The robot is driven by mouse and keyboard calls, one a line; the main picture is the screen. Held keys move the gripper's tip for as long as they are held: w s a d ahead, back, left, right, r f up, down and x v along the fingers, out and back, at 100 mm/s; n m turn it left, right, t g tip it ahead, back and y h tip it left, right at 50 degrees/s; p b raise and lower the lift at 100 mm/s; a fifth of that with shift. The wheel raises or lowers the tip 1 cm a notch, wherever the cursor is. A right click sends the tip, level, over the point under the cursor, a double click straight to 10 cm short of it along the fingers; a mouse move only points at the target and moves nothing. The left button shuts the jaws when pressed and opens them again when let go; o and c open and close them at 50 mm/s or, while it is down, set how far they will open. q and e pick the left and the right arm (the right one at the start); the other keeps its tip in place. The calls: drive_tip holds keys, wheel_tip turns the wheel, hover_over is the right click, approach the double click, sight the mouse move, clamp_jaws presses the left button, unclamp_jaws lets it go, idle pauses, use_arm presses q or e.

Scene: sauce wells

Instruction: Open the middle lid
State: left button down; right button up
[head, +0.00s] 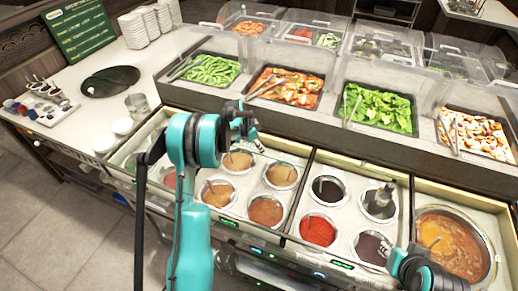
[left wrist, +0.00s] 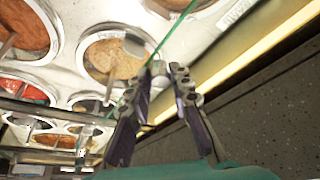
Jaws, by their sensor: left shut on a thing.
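The middle lid seems to be a clear pane whose thin green edge (left wrist: 174,31) shows in the left wrist view, running down to my left gripper (left wrist: 170,80). The fingers close on something thin at that edge; exactly what is partly hidden. In the head view, my left gripper (head: 250,124) is above the sauce wells, beside a well of tan sauce (head: 240,161). The lid's outline is hard to make out there, so its tilt is unclear. My right arm shows at the bottom right; its finger state cannot be told, and my right gripper (head: 391,256) is near the right wells.
Round wells with red sauce (head: 318,231) and dark sauce (head: 328,189) lie to the right, with a large brown pot (head: 450,247) beyond. Food trays under clear guards stand behind, including lettuce (head: 380,108). Plates and a glass (head: 138,104) stand on the left counter.

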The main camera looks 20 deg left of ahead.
sight(270, 138)
use_arm(q)
drive_tip(key=w, duration=0.8)
drive_tip(key=shift+w+a, duration=0.25)
drive_tip(key=shift+w, duration=0.1)
drive_tip(key=c, duration=1.4)
unclamp_jaws()
drive_tip(key=shift+o, duration=0.2)
drive_tip(key=v, duration=1.2)
drive_tip(key=shift+s, duration=0.1)
